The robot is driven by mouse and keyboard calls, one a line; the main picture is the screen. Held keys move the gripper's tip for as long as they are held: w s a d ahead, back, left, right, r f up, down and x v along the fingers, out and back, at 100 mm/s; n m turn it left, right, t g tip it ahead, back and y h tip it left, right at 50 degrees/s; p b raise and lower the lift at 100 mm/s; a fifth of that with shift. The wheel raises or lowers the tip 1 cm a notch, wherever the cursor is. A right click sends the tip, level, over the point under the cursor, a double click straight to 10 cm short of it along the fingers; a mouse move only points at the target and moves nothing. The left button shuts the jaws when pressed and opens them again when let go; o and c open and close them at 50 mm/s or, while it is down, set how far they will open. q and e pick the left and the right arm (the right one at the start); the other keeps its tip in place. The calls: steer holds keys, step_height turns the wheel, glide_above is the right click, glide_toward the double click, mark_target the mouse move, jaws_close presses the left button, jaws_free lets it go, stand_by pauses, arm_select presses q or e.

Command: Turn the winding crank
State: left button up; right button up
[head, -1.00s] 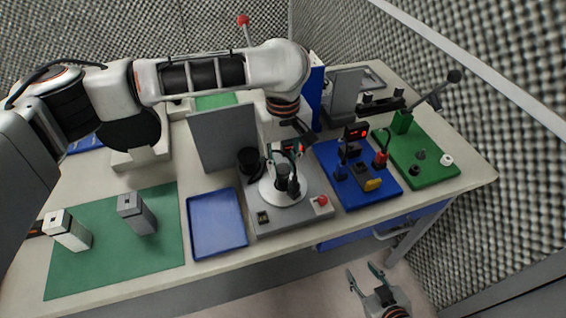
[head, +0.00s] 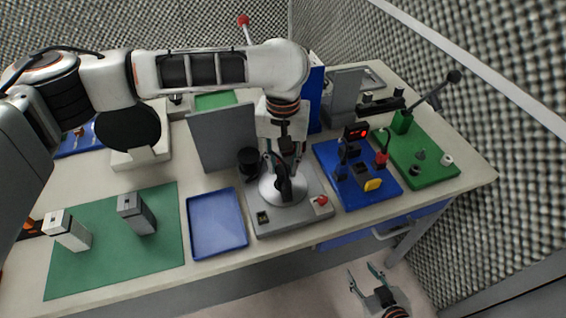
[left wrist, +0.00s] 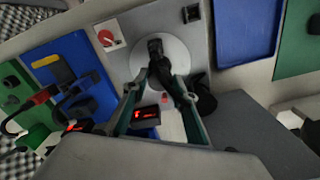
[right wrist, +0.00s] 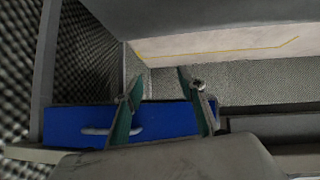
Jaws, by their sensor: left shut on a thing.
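The winding crank (head: 283,190) is a black arm and handle on a round pale disc (head: 267,194), set on a grey base box (head: 250,228). It also shows in the left wrist view (left wrist: 156,47), with the disc (left wrist: 142,57) around it. My left gripper (head: 283,172) comes down from above and is shut on the crank handle, between its two green fingers in the left wrist view (left wrist: 160,84). The fingers partly hide the handle. My right gripper (head: 366,274) is open and empty, low in front of the table; its spread fingers show in the right wrist view (right wrist: 160,92).
A red knob (head: 321,200) is on the base box. An upright grey panel (head: 222,138) stands behind. A blue tray (head: 217,223) lies left, a blue board (head: 330,160) and a green board (head: 440,171) right. Two grey blocks stand on a green mat (head: 105,262).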

arm_select(q)
steer(key=shift+m, duration=26)
